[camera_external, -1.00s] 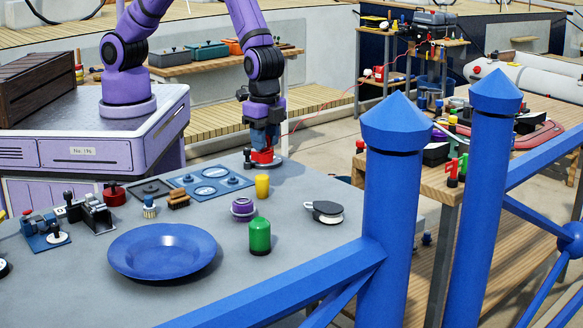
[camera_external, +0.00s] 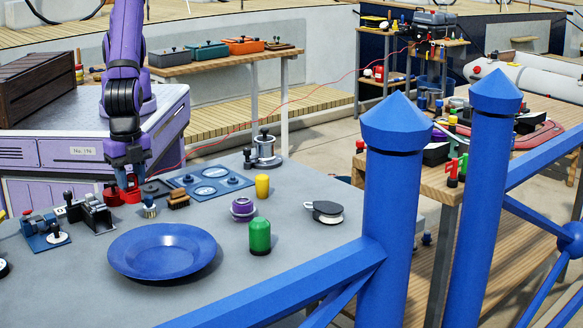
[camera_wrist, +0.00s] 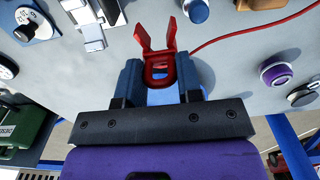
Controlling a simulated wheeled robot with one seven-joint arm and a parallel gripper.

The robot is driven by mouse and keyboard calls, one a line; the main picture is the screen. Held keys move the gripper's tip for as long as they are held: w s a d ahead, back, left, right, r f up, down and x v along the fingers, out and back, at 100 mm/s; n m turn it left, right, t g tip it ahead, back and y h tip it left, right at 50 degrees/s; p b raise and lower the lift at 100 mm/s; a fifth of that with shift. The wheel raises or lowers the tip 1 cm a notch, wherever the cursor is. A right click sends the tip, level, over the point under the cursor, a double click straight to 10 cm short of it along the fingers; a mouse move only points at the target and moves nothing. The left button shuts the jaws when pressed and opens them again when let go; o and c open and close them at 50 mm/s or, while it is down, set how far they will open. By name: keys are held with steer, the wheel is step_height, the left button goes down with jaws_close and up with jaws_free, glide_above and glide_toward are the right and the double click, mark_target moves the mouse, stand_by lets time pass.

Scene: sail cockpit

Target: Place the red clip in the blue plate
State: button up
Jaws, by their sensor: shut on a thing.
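The red clip (camera_external: 132,193) is between the fingers of my gripper (camera_external: 128,178), which is shut on it, at the left of the grey table in the external view. In the wrist view the clip (camera_wrist: 168,42) has two prongs pointing away from my gripper (camera_wrist: 160,78), and a thin red line runs near it to the upper right. The blue plate (camera_external: 162,250) lies flat and empty at the table's front, below and to the right of my gripper. I cannot tell whether the blue patch behind the clip in the wrist view is the plate.
Black and silver fittings (camera_external: 90,213), a brush (camera_external: 150,209) and a blue panel (camera_external: 213,181) are nearby. A silver winch (camera_external: 263,151) stands at the far edge. A green cylinder (camera_external: 260,236) is right of the plate.

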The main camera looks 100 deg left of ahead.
steer(key=shift+d+f, duration=0.1)
steer(key=shift+d, duration=0.3)
steer(key=w+d, duration=0.3)
steer(key=d, duration=0.1)
steer(key=w+d+f, duration=0.1)
steer(key=w+d, duration=0.1)
steer(key=d, duration=0.2)
steer(key=w+d, duration=0.3)
steer(key=d, duration=0.1)
steer(key=shift+w+d+f, duration=0.1)
steer(key=shift+w+f, duration=0.1)
steer(key=shift+w, duration=0.15)
steer(key=shift+w+d+f, duration=0.1)
steer(key=shift+f, duration=1.65)
steer(key=shift+f, duration=0.1)
steer(key=o, duration=0.9)
